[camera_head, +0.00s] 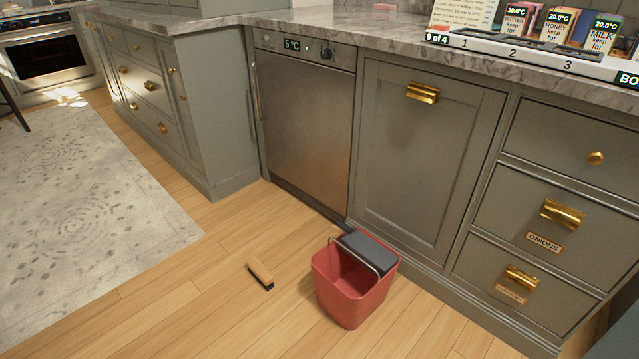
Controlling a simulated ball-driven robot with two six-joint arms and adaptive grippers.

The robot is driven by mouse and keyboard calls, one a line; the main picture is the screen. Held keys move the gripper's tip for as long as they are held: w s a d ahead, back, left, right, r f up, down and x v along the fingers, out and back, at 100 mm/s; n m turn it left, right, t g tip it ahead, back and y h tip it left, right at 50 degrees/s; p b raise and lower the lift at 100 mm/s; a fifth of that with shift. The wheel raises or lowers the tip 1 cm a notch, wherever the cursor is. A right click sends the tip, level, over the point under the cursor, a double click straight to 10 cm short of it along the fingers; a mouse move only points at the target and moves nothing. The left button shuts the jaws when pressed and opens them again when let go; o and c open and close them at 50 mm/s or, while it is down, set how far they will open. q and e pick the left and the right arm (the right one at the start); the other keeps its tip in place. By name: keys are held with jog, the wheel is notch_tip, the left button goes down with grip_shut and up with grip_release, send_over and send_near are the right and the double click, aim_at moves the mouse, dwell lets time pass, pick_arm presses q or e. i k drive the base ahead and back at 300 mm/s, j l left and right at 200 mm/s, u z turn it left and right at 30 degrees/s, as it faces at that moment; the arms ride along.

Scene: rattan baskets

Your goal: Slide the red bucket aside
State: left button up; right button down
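A red bucket (352,301) stands upright on the wooden floor, in front of the steel appliance and the cabinet door to its right. A dark grey piece (369,250) covers part of its top, and a thin metal handle arcs over the opening. The inside is only partly visible. Neither of my grippers shows in this view.
A small brush (260,273) with a wooden top lies on the floor left of the bucket. A steel appliance (303,120) reading 5 °C and grey cabinets (425,165) stand behind. A patterned rug (85,210) lies at left. Floor to the front left is clear.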

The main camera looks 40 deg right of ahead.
aim_at(353, 274)
jog(key=i+j+z, duration=0.1)
jog(key=i+z, duration=0.35)
jog(key=i+j+z, duration=0.25)
jog(key=z, duration=0.2)
jog(key=i+j+z, duration=0.75)
jog(key=j+z, duration=0.2)
